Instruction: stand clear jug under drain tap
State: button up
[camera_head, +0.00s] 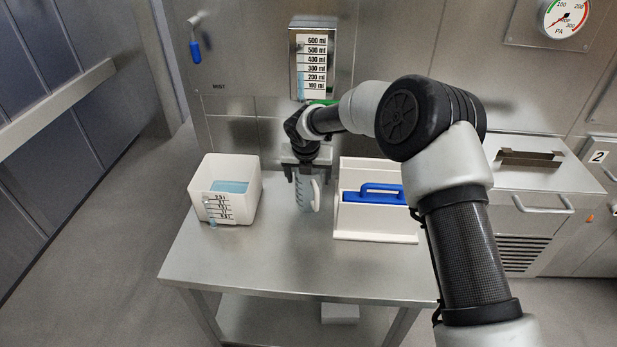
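A clear jug (304,197) with a pale handle on its right side is upright at the middle of the steel table. My gripper (304,176) points down over the jug, with its fingers on either side of the jug's top. I cannot tell whether they touch it, or whether the jug's base rests on the table. A small green part (321,102) shows under the wall-mounted level gauge (313,65), which has a blue column and a scale up to 600 ml. It may be the drain tap, partly hidden by my arm.
A white tub (250,205) with blue liquid and a scale stands on the left of the steel table (290,262). A white tray (375,236) with a blue-handled item (381,193) stands to the right. A blue-handled lever (195,50) hangs on the wall. The table's front is clear.

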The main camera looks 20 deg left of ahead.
jog(key=p+v, duration=0.2)
jog(key=v, duration=1)
jog(key=s+d+r+m+t+h, duration=0.1)
jog(key=s+d+r+m, duration=0.4)
jog(key=d+r+m, duration=0.55)
jog(key=s+d+r+m+h, duration=0.1)
jog(key=s+d+r+m, duration=0.45)
jog(key=d, duration=0.75)
jog(key=s+d+r+m, duration=0.1)
jog(key=s+d+m, duration=0.5)
jog(key=s+m, duration=0.4)
jog(key=s+d+r+m+y, duration=0.1)
jog(key=s+d+m, duration=0.6)
jog(key=m, duration=0.5)
jog(key=s, duration=0.2)
jog(key=shift+s+m, duration=0.35)
jog(key=shift+m, duration=0.05)
